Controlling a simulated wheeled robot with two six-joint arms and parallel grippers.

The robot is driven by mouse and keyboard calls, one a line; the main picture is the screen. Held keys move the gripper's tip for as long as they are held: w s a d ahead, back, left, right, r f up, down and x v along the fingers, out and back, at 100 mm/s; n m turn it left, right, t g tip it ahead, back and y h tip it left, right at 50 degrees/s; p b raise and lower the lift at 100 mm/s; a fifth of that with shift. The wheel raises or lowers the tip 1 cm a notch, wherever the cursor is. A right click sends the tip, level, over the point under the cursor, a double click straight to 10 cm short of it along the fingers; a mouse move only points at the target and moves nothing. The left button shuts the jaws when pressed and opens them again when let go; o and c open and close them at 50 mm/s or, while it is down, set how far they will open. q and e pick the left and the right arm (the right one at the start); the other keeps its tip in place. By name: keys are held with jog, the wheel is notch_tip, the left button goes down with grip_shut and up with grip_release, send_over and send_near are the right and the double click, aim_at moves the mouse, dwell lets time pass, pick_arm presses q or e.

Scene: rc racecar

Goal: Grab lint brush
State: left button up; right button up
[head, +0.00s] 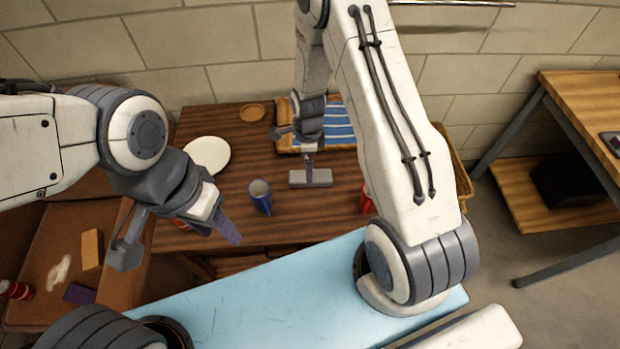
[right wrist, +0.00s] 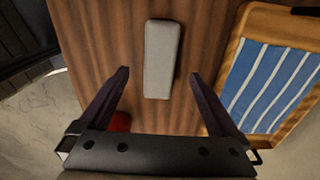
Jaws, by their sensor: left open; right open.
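A grey rectangular block (head: 322,179), apparently the lint brush, lies on the brown wooden table. It also shows in the right wrist view (right wrist: 162,45), ahead of the fingers and roughly between their lines. My right gripper (head: 309,172) is above the block in the head view. In the right wrist view my right gripper (right wrist: 160,74) is open and empty, with a finger on each side of the block's near part; I cannot tell the exact height gap. My left gripper (head: 178,242) is open and empty at the table's left front, away from the block.
A white plate (head: 207,154) and a round coaster (head: 252,112) lie on the table (head: 235,178). A red item (head: 366,203) is partly hidden by my right arm.

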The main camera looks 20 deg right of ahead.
aim_at(322, 178)
notch_tip(322, 178, down, 7)
jog(key=shift+a+f+p, duration=0.15)
jog(key=shift+f+p, duration=0.05)
jog(key=shift+p, duration=0.2)
jog(key=c, duration=1.5)
jog(key=shift+r, duration=0.1)
